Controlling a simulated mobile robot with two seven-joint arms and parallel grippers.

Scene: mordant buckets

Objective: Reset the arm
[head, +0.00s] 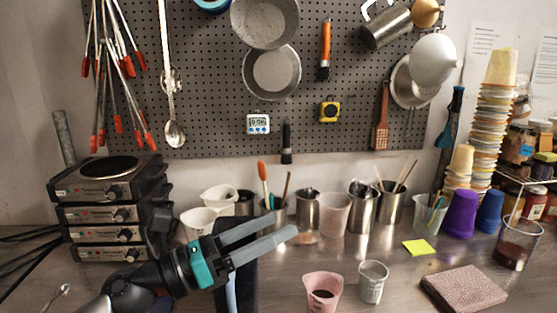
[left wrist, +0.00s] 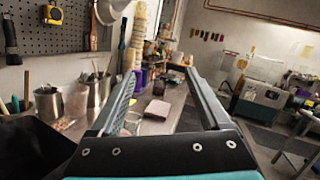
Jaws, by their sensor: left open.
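My left gripper (head: 281,229) reaches in from the lower left of the head view, above the metal bench. Its two grey fingers are apart with nothing between them, and they point to the right. In the left wrist view the open fingers (left wrist: 168,82) frame the bench and the room beyond. My right gripper is not in view.
A pink cup (head: 322,291) and a clear cup (head: 372,281) stand in front of the gripper. Metal pots (head: 361,207) line the wall behind. Stacked hot plates (head: 105,207) stand at left. A brown sponge-like block (head: 464,290) lies at right, near a yellow note (head: 419,247).

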